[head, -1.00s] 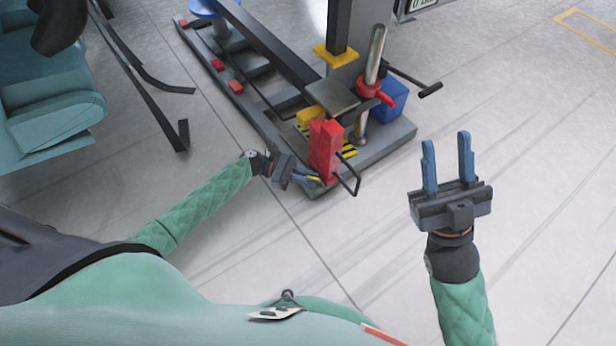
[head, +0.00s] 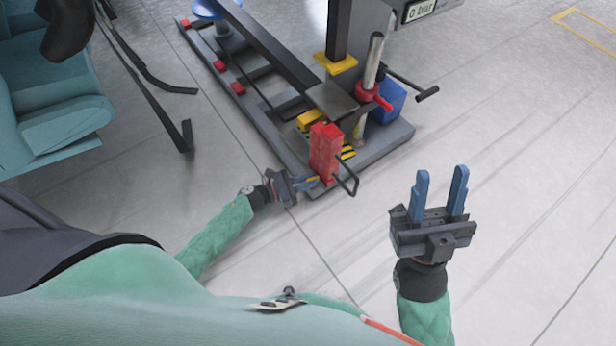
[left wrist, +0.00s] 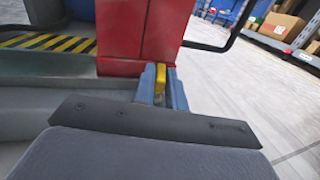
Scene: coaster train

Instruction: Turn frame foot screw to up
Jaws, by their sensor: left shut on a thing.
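A red upright block (head: 325,150) stands at the front corner of the grey frame (head: 385,140), with a black bent handle (head: 348,183) on its right side. My left gripper (head: 312,181) is low beside the block. In the left wrist view its blue fingers (left wrist: 161,84) are shut on a small yellow piece (left wrist: 160,76) in front of the red block (left wrist: 122,38). The far end of the yellow piece is hidden, and I cannot tell whether it is the foot screw. My right gripper (head: 438,195) is open and empty above the floor.
A red collar (head: 373,97) on a metal post and a black crank handle (head: 428,93) stand behind the block. A blue box (head: 388,105) is beside them. Teal seats (head: 55,120) are at the left. The floor at the right is clear.

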